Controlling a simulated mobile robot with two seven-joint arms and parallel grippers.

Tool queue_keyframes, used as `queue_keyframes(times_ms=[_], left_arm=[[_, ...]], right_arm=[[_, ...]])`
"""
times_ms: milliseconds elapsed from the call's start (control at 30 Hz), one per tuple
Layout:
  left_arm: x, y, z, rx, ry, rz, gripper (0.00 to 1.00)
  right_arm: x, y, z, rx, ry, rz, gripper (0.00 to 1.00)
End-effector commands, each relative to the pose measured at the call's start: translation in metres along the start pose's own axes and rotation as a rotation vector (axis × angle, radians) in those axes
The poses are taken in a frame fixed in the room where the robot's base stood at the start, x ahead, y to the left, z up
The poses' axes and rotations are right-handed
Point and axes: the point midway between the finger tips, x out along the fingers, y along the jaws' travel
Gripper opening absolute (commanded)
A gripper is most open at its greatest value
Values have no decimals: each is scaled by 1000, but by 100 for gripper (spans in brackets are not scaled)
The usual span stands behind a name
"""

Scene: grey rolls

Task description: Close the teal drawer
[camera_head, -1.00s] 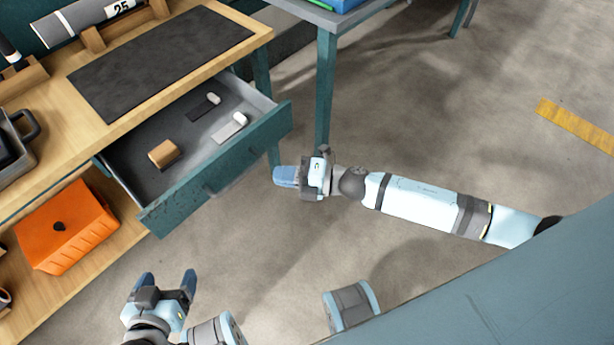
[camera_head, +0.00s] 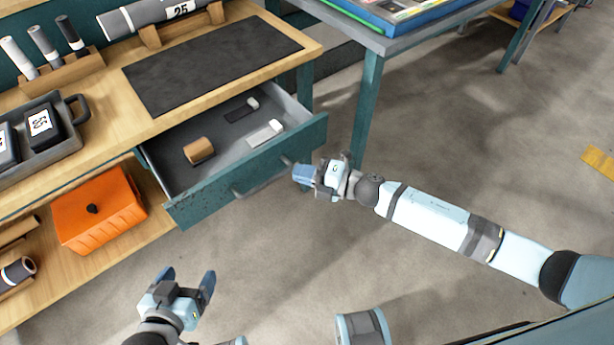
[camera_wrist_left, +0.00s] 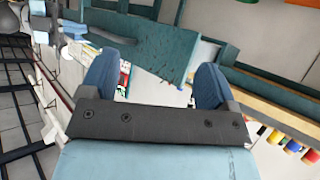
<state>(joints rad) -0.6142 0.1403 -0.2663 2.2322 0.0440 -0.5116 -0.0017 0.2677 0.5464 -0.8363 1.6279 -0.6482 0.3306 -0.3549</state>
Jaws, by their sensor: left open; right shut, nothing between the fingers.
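The teal drawer (camera_head: 212,205) stands pulled out from under the wooden worktop in the head view. Inside it lie a brown roll (camera_head: 199,151), a white-and-grey item (camera_head: 265,133) and a dark item with a white end (camera_head: 242,110). A grey bar handle (camera_head: 262,181) runs along its front. My right gripper (camera_head: 300,173) is shut and empty, close to the right part of the drawer front; I cannot tell whether it touches. My left gripper (camera_head: 189,280) is open and empty, below the drawer and apart from it. Its fingers also show in the left wrist view (camera_wrist_left: 155,88).
A dark mat (camera_head: 210,62) and a grey tray (camera_head: 62,140) lie on the worktop. An orange box (camera_head: 97,210) sits on the lower shelf. A teal table leg (camera_head: 366,112) stands right of the drawer. The floor (camera_head: 290,265) in front is clear.

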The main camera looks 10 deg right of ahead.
Motion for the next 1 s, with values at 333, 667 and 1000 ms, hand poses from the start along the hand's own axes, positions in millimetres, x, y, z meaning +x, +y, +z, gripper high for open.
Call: queue_keyframes(times_ms=[333, 667, 1000], left_arm=[[3, -1, 5, -2, 3, 1, 82], [6, 10, -20, -11, 134, 42, 82], [3, 29, -65, -38, 355, 114, 82]], right_arm=[[70, 3, 46, -3, 0, 3, 0], [141, 4, 94, -2, 1, 2, 0], [184, 7, 123, 0, 0, 1, 0]])
